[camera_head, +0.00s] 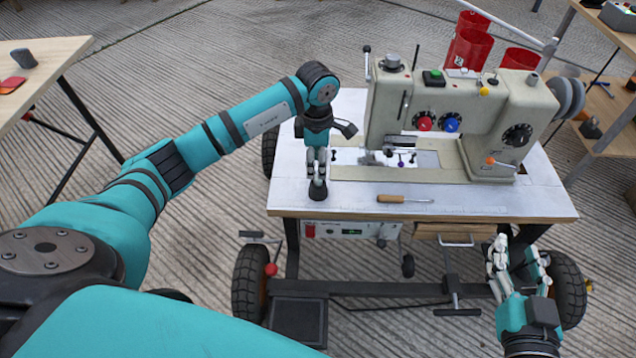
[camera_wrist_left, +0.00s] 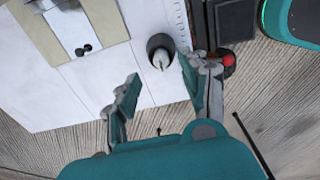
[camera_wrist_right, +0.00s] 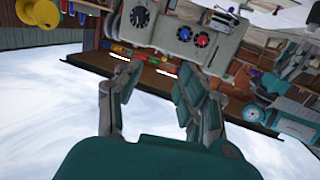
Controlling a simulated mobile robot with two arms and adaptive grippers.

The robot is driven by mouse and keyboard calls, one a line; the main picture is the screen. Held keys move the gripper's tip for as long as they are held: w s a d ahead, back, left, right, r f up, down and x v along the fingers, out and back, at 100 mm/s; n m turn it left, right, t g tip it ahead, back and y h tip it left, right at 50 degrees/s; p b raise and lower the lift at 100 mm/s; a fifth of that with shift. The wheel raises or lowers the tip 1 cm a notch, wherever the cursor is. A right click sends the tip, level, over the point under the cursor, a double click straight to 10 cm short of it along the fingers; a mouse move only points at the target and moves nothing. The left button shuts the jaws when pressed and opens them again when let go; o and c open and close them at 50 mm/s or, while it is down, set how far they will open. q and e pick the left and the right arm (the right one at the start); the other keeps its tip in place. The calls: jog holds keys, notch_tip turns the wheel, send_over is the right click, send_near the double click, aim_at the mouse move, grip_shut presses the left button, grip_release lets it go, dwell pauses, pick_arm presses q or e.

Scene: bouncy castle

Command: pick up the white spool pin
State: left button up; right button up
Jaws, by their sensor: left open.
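The white spool pin (camera_wrist_left: 159,62) stands in a round dark holder (camera_wrist_left: 151,43) on the white table top, near its front left edge. In the head view the dark holder (camera_head: 317,190) shows just below my left gripper (camera_head: 317,168); the pin is hard to tell from the fingers there. In the left wrist view my left gripper (camera_wrist_left: 160,80) is open, its fingers apart, with the pin ahead between the fingertips. I see no contact. My right gripper (camera_head: 519,262) is open and empty, low beside the table's front right; its spread fingers also show in the right wrist view (camera_wrist_right: 160,80).
A cream sewing machine (camera_head: 450,115) fills the back and right of the table (camera_head: 350,202). A wooden-handled screwdriver (camera_head: 403,199) lies at the front middle. Red containers (camera_head: 468,48) stand behind the machine. Black wheels (camera_head: 250,285) flank the table's base.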

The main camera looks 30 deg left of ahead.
aim_at(318, 185)
pick_arm(q)
notch_tip(318, 185, down, 4)
jog(key=shift+d+f+b, duration=0.1)
jog(key=shift+d+b, duration=0.05)
jog(key=shift+b, duration=0.5)
jog(key=shift+f, duration=0.1)
grip_shut()
pick_arm(e)
notch_tip(318, 185, up, 6)
jog(key=t+y, duration=0.1)
jog(key=t, duration=0.3)
jog(key=shift+a+r, duration=0.15)
jog(key=shift+a, duration=0.3)
